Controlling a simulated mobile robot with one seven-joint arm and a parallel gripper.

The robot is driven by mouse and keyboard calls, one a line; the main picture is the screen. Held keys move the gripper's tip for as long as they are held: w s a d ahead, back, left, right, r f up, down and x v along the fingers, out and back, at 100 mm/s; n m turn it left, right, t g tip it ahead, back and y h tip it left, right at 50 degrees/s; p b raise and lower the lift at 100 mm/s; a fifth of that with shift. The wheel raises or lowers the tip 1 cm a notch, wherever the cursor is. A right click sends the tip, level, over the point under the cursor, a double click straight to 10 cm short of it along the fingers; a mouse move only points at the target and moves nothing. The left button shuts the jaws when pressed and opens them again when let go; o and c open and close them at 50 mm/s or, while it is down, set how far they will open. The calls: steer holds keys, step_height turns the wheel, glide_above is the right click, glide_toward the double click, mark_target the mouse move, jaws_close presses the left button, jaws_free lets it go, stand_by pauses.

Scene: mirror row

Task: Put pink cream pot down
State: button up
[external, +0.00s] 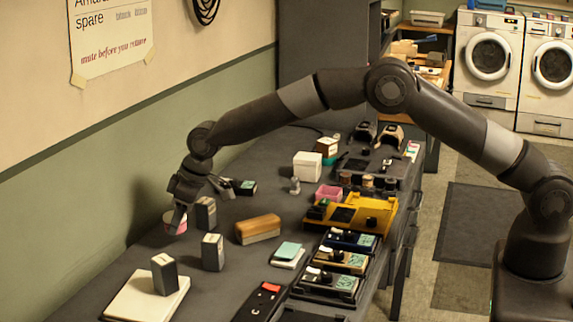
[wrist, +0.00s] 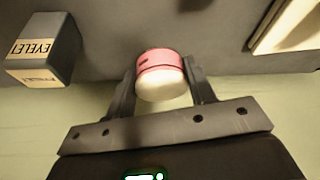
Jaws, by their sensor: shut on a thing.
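The pink cream pot (wrist: 161,62) is a small round pot with a pink side and a cream-coloured end. My gripper (wrist: 160,80) is shut on it, with one finger on each side. In the external view the pot (external: 174,222) shows at the far left of the dark counter, between the fingertips of my gripper (external: 177,215). It is low over the counter near the wall; I cannot tell whether it touches the surface.
A dark grey box with a label (wrist: 45,48) stands beside the pot in the wrist view. In the external view, similar boxes (external: 212,252) stand close by. A pale flat slab (external: 122,299) carries another box (external: 164,274). A wooden block (external: 257,229) lies to the right.

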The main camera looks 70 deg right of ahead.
mark_target(179, 249)
steer(key=shift+w+a+f, duration=0.1)
steer(key=shift+a+f, duration=0.15)
steer(key=shift+f, duration=1.9)
steer(key=shift+f, duration=0.1)
steer(key=o, duration=1)
